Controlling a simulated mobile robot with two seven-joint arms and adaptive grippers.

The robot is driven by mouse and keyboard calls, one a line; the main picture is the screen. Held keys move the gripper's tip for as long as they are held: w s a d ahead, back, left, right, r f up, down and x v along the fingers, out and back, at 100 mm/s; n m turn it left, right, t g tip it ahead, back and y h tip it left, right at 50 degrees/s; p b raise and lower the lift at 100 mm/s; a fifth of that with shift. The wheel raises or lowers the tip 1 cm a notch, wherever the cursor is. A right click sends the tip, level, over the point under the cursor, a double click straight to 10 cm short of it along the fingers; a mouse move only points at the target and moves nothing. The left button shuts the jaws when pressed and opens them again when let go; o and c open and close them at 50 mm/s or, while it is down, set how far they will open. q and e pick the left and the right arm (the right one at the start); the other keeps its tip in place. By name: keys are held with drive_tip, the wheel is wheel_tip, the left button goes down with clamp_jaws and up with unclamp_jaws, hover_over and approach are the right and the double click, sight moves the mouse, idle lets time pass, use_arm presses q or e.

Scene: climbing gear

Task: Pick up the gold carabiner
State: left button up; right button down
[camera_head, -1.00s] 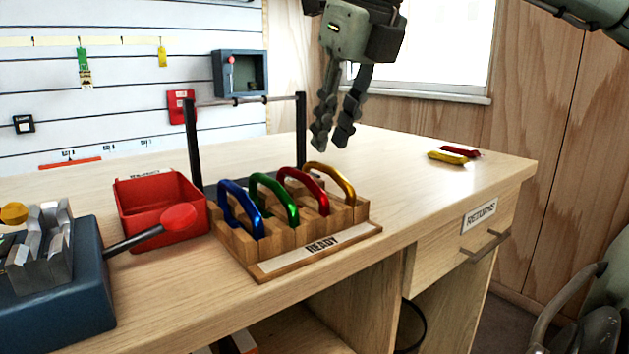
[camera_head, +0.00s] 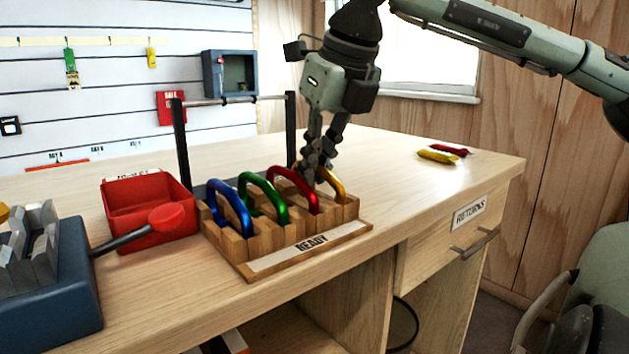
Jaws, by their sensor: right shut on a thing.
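The gold carabiner (camera_head: 333,184) stands upright in the rightmost slot of the wooden rack (camera_head: 310,248) labelled READY. My right gripper (camera_head: 311,178) points down from above with its fingers shut on the gold carabiner's upper left part. The fingers hide part of the gold carabiner, and its lower end is hidden in the rack. My left gripper is not in view.
Red (camera_head: 293,189), green (camera_head: 263,195) and blue (camera_head: 231,209) carabiners stand close by in the same rack. A dark metal frame (camera_head: 180,150) rises behind it. A red bin (camera_head: 147,212) is at left. Yellow (camera_head: 437,156) and red items lie at the back right.

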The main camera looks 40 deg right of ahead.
drive_tip(key=shift+r, duration=0.25)
wheel_tip(320, 180, up, 9)
drive_tip(key=shift+f+p, duration=0.15)
drive_tip(key=shift+p, duration=0.45)
drive_tip(key=shift+r, duration=0.45)
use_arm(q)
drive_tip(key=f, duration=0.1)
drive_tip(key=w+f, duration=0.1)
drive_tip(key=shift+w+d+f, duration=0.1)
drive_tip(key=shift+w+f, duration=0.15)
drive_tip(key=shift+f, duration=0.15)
use_arm(e)
drive_tip(key=c, duration=2.2)
unclamp_jaws()
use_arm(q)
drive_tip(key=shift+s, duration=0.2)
use_arm(e)
clamp_jaws()
drive_tip(key=shift+a, duration=0.1)
